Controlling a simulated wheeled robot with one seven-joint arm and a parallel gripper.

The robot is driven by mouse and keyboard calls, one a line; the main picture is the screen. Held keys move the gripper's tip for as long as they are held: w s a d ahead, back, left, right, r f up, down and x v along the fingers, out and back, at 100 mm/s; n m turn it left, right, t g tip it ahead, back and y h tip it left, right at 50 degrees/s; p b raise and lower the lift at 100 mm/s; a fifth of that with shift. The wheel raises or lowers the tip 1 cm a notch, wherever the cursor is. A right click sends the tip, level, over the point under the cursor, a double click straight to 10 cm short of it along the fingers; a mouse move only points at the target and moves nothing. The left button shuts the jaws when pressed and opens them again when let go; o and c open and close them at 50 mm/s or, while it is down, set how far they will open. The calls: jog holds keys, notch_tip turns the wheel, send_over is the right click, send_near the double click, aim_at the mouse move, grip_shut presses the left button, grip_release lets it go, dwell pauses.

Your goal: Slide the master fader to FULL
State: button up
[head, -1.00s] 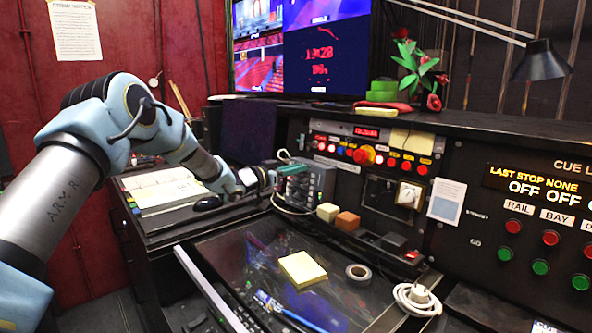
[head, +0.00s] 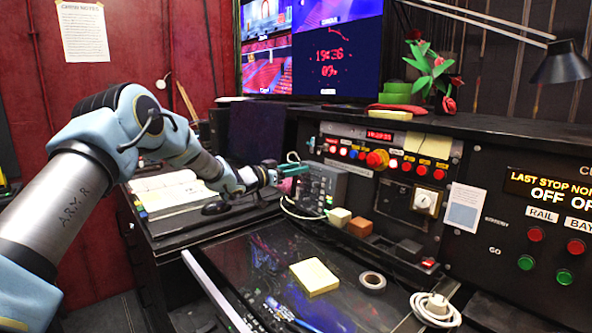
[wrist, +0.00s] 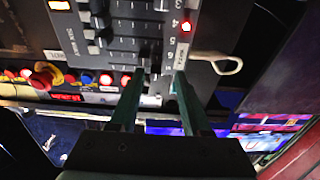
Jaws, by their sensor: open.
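The grey fader box (head: 326,188) stands on the desk in front of the console. In the wrist view its face (wrist: 125,30) fills the top middle, with several dark fader slots, numbers and a small lit red light (wrist: 186,27). Which knob is the master fader, and its exact setting, I cannot read for sure. My gripper (head: 292,169) is at the left side of the box in the head view. In the wrist view my gripper (wrist: 160,78) is open, its two green fingers on either side of the box's lower edge. I cannot tell whether they touch a knob.
A console row of lit buttons with a red mushroom button (head: 377,159) is behind the box. A pale block (head: 340,217) and a brown block (head: 359,227) sit close to its right. A yellow pad (head: 314,277) and tape roll (head: 372,281) lie on the dark glass desk.

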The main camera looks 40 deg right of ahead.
jog(key=a+b, duration=0.3)
jog(key=a, duration=0.7)
jog(key=shift+w+a+b, duration=0.3)
jog(key=shift+a, duration=0.1)
